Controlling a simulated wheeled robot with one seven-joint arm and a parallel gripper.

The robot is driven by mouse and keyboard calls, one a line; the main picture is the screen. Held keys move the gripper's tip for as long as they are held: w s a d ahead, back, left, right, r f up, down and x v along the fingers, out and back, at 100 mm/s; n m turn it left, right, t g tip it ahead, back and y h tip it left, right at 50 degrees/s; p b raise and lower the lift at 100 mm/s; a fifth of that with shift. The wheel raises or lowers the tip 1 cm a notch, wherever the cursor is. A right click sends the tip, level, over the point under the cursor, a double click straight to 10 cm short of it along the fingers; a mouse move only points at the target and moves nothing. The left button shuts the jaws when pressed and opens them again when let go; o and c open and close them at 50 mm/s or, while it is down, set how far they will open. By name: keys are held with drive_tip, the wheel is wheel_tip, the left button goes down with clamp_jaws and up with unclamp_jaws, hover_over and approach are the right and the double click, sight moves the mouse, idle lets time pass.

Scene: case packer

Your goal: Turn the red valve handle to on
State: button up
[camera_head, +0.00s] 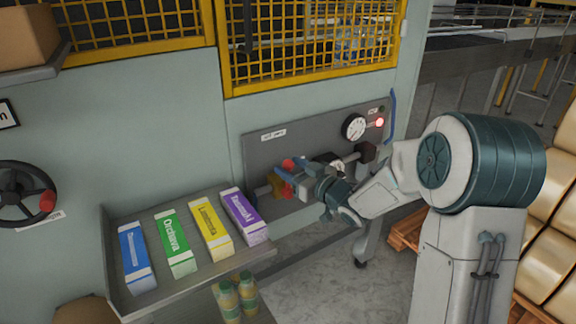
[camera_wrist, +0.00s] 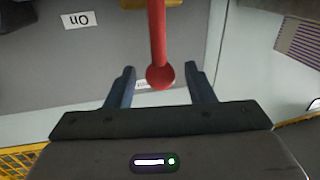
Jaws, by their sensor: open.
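The red valve handle shows in the wrist view (camera_wrist: 157,45) as a red bar ending in a round knob. The knob lies between the two fingers of my gripper (camera_wrist: 160,88), with a gap on each side. The gripper is open. In the head view, my gripper (camera_head: 298,180) is at the grey panel (camera_head: 265,152), and the red handle (camera_head: 289,165) shows partly behind it. A brass-coloured valve body (camera_head: 279,187) sits beside the handle. A label reading "On" (camera_wrist: 79,19) shows upside down on the panel in the wrist view.
A pressure gauge (camera_head: 354,127) and a lit red lamp (camera_head: 379,122) are on the panel's upper right. A shelf (camera_head: 190,287) with several coloured boxes stands at the lower left. A black handwheel (camera_head: 22,190) is at the far left. Yellow mesh guards (camera_head: 310,84) are above.

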drive_tip(key=shift+x, duration=0.8)
clamp_jaws()
